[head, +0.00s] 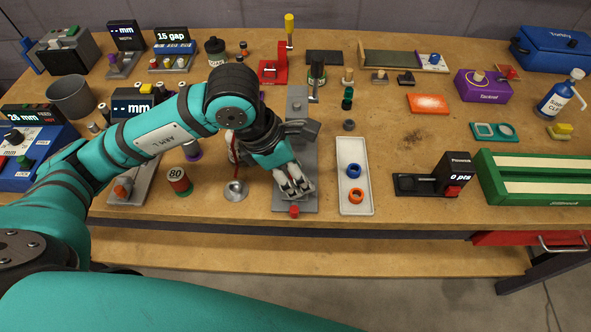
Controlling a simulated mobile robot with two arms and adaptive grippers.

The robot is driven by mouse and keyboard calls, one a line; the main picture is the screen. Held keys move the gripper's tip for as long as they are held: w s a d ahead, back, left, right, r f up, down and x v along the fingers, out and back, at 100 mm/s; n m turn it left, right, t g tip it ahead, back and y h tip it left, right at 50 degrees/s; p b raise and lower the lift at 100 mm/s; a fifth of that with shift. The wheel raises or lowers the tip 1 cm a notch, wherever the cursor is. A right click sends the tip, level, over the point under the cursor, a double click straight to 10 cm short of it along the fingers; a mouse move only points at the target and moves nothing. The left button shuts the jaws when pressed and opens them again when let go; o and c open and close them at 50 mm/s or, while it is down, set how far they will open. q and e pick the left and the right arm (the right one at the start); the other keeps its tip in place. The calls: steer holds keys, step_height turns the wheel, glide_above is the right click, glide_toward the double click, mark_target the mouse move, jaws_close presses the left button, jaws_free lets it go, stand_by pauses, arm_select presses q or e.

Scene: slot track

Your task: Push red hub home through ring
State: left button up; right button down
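The grey slot track (294,105) runs from the back toward the front edge of the bench, its middle covered by my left arm. A small red piece (294,211), perhaps the red hub, shows at the track's near end, just in front of my fingers. My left gripper (294,188) points down over the near part of the track; its finger gap and any contact with the red piece are unclear. No ring can be made out on the track. A blue ring (354,170) and an orange ring (357,196) lie in the white tray (352,149). My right gripper is out of view.
A silver dome (235,190) and a spool marked 80 (179,181) stand left of the track. A black device with a red button (452,192) and a green box (535,196) stand to the right. The red clamp (272,70) is behind.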

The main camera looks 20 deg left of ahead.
arm_select(q)
steer(key=shift+r, duration=0.1)
steer(key=v, duration=1.1)
steer(key=shift+a+r, duration=0.2)
steer(key=shift+r, duration=0.15)
steer(key=shift+c, duration=0.3)
